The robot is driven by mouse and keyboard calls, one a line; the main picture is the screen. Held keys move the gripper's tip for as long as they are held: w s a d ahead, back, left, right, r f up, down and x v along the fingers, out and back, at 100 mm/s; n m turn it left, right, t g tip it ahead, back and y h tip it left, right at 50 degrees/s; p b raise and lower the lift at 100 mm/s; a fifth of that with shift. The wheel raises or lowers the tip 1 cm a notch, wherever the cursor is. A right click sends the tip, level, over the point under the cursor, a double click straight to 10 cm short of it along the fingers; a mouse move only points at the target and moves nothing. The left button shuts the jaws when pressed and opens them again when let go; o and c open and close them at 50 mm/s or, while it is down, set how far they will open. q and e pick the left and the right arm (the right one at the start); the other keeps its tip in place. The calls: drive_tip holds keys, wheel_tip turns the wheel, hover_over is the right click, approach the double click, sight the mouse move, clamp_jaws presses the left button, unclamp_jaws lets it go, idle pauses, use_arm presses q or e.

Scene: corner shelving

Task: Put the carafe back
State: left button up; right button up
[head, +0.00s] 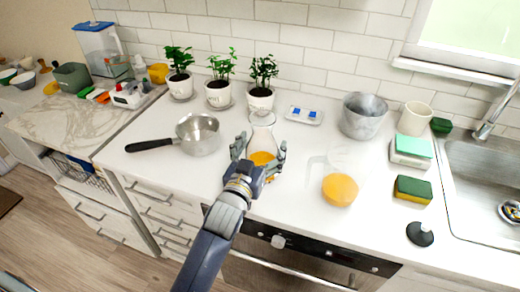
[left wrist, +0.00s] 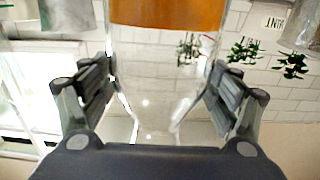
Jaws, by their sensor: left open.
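A clear glass carafe (head: 262,122) with orange liquid in its lower part stands on the white counter in front of the potted plants. My left gripper (head: 260,151) is open, with one finger on each side of this carafe. In the left wrist view, the glass carafe (left wrist: 160,75) fills the space between the open fingers (left wrist: 160,98), with visible gaps at the sides. That view appears upside down. A second clear vessel (head: 340,188) with orange liquid stands to the right on the counter. My right gripper is not in view.
A saucepan (head: 199,137) is left of the gripper, its black handle pointing left. Plants (head: 218,92), a small scale (head: 304,115), a metal pot (head: 363,117) and a cream mug (head: 414,118) line the back. Sponges (head: 412,190) and a sink (head: 480,190) are right. The front-left counter is clear.

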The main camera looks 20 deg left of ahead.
use_arm(q)
drive_tip(key=shift+s+r, duration=0.1)
drive_tip(key=shift+s, duration=0.4)
drive_tip(key=s+b, duration=0.2)
drive_tip(key=s, duration=0.9)
drive_tip(key=shift+a, duration=0.2)
